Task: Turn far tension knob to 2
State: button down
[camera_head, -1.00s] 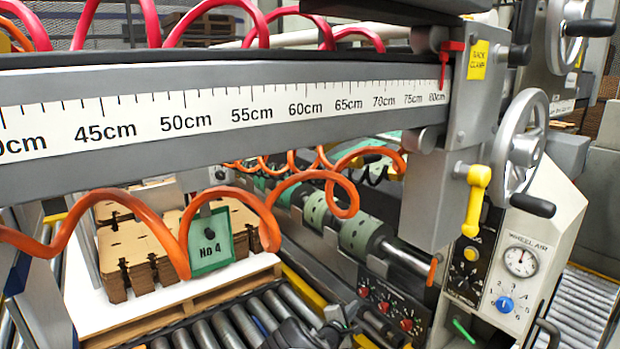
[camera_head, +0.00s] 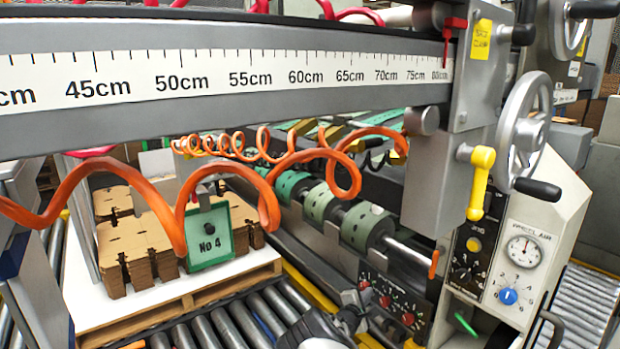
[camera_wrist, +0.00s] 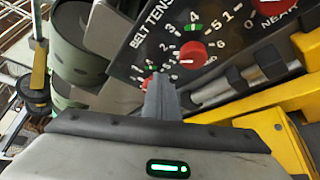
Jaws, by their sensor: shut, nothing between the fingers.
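The black belt-tension panel (camera_head: 385,285) carries a row of red knobs low in the head view. The far knob (camera_wrist: 148,82) is a red knob mostly hidden behind my gripper's fingers in the wrist view; its setting is too small to read. The middle red knob (camera_wrist: 193,51) shows clearly with a green-lit 4 above it. The near knob (camera_wrist: 270,5) sits at the top edge beside the word NEAR. My gripper (camera_wrist: 160,92) is shut and empty, its fingertips close in front of the far knob; I cannot tell if they touch it.
Green rollers (camera_head: 355,225) on a shaft lie behind the panel. A yellow rail (camera_wrist: 280,100) and metal shaft (camera_wrist: 225,88) run beside it in the wrist view. An orange coiled hose (camera_head: 265,190) hangs in front. A roller conveyor (camera_head: 240,320) and cardboard-stacked pallet (camera_head: 200,298) stand left.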

jog(key=shift+w+a+b, duration=0.1)
jog(key=shift+w+b, duration=0.05)
jog(key=shift+b, duration=0.15)
jog(key=shift+w+a+r+p, duration=0.1)
jog(key=shift+r+p, duration=0.3)
jog(key=shift+p, duration=0.1)
jog(key=shift+w+a+r, duration=0.15)
jog(key=shift+w+r, duration=0.05)
jog(key=shift+r, duration=0.2)
dwell(0.3)
jog(key=shift+p, duration=0.35)
jog(key=shift+s+d+r+p, duration=0.2)
jog(key=shift+s+p, duration=0.05)
jog(key=shift+p, duration=0.3)
